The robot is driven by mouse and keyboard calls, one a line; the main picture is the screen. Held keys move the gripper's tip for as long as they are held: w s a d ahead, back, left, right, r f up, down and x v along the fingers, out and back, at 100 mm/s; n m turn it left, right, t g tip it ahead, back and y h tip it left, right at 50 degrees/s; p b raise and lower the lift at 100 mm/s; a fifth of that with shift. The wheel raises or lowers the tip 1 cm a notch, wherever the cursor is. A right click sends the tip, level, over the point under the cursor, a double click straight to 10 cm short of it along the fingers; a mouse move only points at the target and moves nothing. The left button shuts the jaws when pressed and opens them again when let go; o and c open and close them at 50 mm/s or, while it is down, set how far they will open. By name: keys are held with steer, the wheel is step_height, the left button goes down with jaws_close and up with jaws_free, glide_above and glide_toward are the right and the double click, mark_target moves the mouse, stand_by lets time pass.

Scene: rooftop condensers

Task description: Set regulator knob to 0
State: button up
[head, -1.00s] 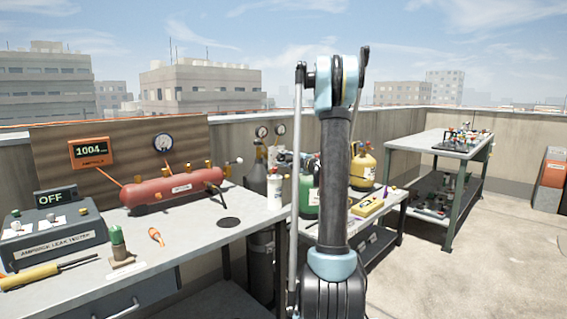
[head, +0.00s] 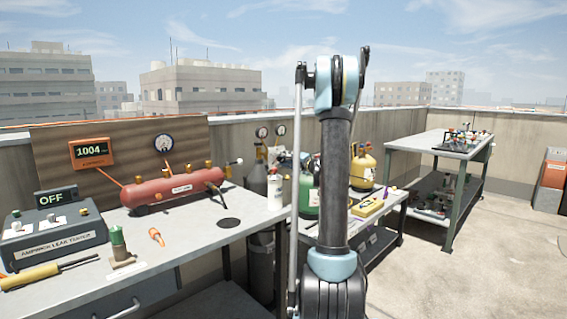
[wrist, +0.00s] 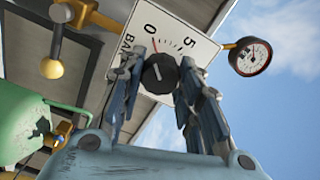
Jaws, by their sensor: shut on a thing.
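In the wrist view, the round black regulator knob (wrist: 160,74) sits on a white dial plate (wrist: 180,32) marked 0, 5 and BAR. The plate looks tilted in this view, with 0 at its upper left and 5 at its upper right. A red tick shows near the 0. A small pale mark shows on the knob's face, but I cannot tell exactly which value it points to. My gripper (wrist: 162,63) is shut on the knob, one finger on each side, partly covering its edges and the BAR lettering. In the head view my arm stands upright; gripper and knob are not visible there.
In the wrist view, a round gauge (wrist: 250,56) on a brass pipe is right of the plate. A yellow fitting (wrist: 52,68) and a green cylinder (wrist: 28,122) are at left. The head view shows a workbench (head: 200,250) with a red tank (head: 172,190).

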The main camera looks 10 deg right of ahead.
steer(key=shift+f, duration=0.1)
steer(key=o, duration=1)
steer(key=shift+o, duration=0.2)
steer(key=v, duration=1.2)
